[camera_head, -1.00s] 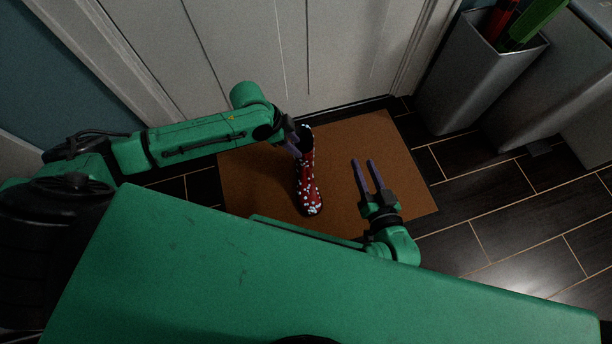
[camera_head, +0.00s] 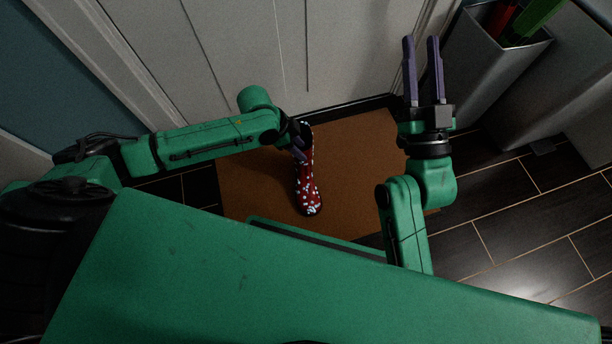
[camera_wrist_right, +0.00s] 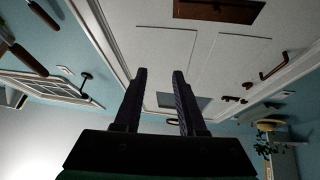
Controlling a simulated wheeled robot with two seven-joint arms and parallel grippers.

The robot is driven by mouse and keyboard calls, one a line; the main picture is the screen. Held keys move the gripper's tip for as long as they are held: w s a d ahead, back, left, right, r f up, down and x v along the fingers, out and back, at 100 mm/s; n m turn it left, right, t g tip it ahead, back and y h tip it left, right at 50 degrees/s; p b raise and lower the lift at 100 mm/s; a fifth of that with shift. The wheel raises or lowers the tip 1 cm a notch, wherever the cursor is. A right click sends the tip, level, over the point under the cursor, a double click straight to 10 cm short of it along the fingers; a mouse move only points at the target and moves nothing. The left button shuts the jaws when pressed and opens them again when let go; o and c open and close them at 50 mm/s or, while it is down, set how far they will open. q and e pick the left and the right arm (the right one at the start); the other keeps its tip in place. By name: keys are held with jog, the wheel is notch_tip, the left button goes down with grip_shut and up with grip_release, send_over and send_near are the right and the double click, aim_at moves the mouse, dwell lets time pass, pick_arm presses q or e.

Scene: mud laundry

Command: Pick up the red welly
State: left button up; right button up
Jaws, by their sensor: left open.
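The red welly (camera_head: 308,185) with white spots is on the brown doormat (camera_head: 355,170) in the head view, its toe toward me. My left gripper (camera_head: 301,148) is at the upper part of the boot, its purple fingers close to the shaft. The left gripper is open; whether a finger touches the boot is unclear. My right gripper (camera_head: 422,40) is raised at the right of the mat, fingers apart and empty. The right wrist view shows its two fingers (camera_wrist_right: 158,85) spread, with nothing between them.
A pale panelled door (camera_head: 250,50) stands behind the mat. A grey bin (camera_head: 490,70) with red and green items stands at the right. Dark tiled floor (camera_head: 500,210) is clear at the right. The right wrist view faces the door and wall hooks.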

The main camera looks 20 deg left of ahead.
pick_arm(q)
jog(key=shift+w+d+f+b, duration=0.1)
jog(key=shift+d+f+b, duration=0.1)
jog(key=shift+f, duration=0.15)
jog(key=shift+d+f+b, duration=0.1)
jog(key=shift+f+b, duration=0.1)
jog(key=shift+f, duration=0.15)
grip_shut()
pick_arm(e)
jog(key=s+d+r+t+y, duration=0.1)
jog(key=s+d+r+t, duration=0.1)
jog(key=r, duration=0.7)
jog(key=shift+d+t, duration=0.6)
jog(key=shift+a+r+n, duration=0.15)
jog(key=shift+n, duration=0.15)
